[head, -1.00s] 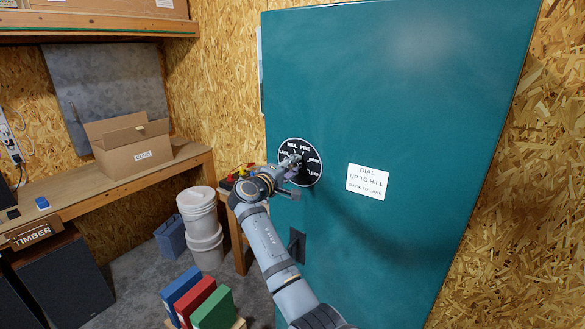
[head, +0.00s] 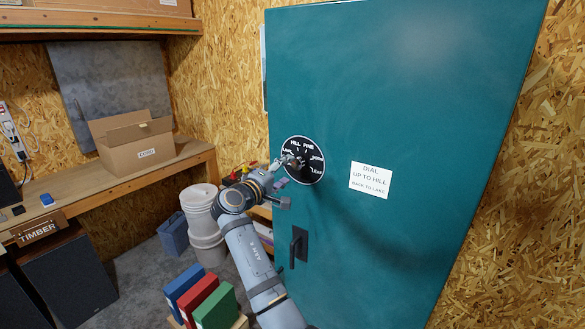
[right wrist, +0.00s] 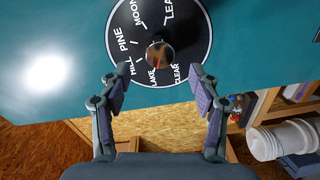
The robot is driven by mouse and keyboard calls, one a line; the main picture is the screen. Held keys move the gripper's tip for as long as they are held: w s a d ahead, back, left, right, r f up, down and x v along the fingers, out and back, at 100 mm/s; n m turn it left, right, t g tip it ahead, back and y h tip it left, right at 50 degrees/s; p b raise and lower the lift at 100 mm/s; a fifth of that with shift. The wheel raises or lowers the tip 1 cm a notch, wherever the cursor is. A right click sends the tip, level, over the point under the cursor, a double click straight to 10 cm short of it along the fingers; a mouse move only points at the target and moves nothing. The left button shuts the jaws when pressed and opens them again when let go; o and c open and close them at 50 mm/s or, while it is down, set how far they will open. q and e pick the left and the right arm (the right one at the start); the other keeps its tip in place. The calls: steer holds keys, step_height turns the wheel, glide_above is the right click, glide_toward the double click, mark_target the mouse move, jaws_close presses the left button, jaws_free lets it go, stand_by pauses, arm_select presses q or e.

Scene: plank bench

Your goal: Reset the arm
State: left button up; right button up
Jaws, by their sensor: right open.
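A teal cabinet door (head: 420,110) carries a round black dial (head: 316,150) with white words around its rim. In the right wrist view the dial (right wrist: 118,35) shows HILL, PINE, MOON, CLEAR and LAKE, with one word cut off at the top. Its round knob (right wrist: 160,54) is at the dial's centre; I cannot tell for sure where it points. My right gripper (right wrist: 160,72) is open and empty, its fingertips apart on either side of and just short of the knob. In the head view my right gripper (head: 285,172) partly covers the dial. My left gripper is not in view.
A white label (head: 371,180) reads "DIAL UP TO HILL, BACK TO LAKE". A dark door handle (head: 298,245) sits below the dial. White buckets (head: 201,205), coloured binders (head: 198,298) and a bench with a cardboard box (head: 137,152) stand left.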

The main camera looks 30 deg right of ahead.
steer(key=shift+v, duration=0.85)
steer(key=shift+d+f, duration=0.1)
